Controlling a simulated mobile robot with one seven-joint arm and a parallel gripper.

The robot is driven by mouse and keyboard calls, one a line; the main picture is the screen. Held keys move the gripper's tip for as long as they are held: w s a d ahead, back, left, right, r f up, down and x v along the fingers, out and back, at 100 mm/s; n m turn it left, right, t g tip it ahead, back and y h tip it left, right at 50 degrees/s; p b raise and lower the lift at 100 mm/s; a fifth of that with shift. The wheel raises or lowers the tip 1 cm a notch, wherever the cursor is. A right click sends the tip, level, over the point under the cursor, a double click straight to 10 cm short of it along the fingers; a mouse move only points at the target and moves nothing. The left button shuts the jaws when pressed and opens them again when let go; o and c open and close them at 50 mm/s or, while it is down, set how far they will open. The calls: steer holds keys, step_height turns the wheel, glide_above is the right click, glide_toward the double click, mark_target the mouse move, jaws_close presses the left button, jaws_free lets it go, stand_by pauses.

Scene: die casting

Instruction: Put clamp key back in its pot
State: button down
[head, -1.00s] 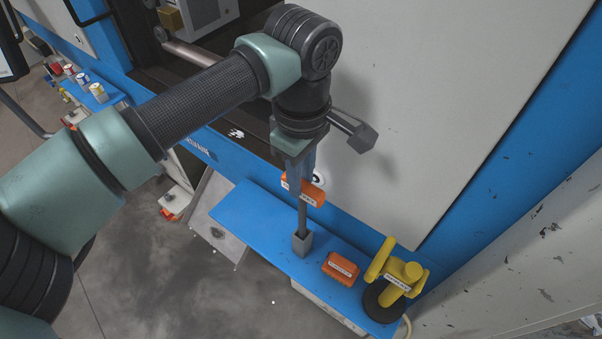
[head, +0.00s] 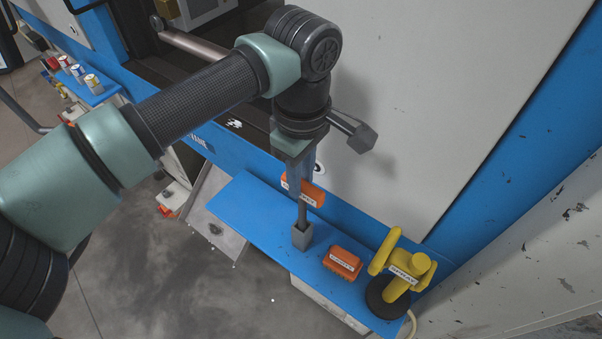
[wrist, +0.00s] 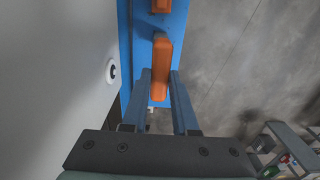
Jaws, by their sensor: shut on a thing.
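The clamp key has an orange labelled handle (head: 313,196) and a grey shaft (head: 302,213). My gripper (head: 302,186) points down and is shut on the handle. The key hangs upright, and the shaft's lower end appears inside the mouth of the small grey square pot (head: 302,238) on the blue shelf. How deep it sits is hidden by the pot's wall. In the wrist view the orange handle (wrist: 161,66) lies between the two fingers of my gripper (wrist: 160,80); the pot is not clearly visible there.
The blue shelf (head: 255,215) runs along the machine. Right of the pot lie an orange labelled block (head: 342,263) and a yellow labelled tool (head: 408,268) on a dark round base. The pale machine panel (head: 430,120) stands close behind my gripper. The shelf left of the pot is clear.

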steer(key=shift+f+b, duration=0.25)
steer(key=shift+b, duration=0.05)
stand_by(0.4)
steer(key=c, duration=0.6)
jaws_free()
step_height(320, 180, up, 13)
steer(key=b, duration=0.3)
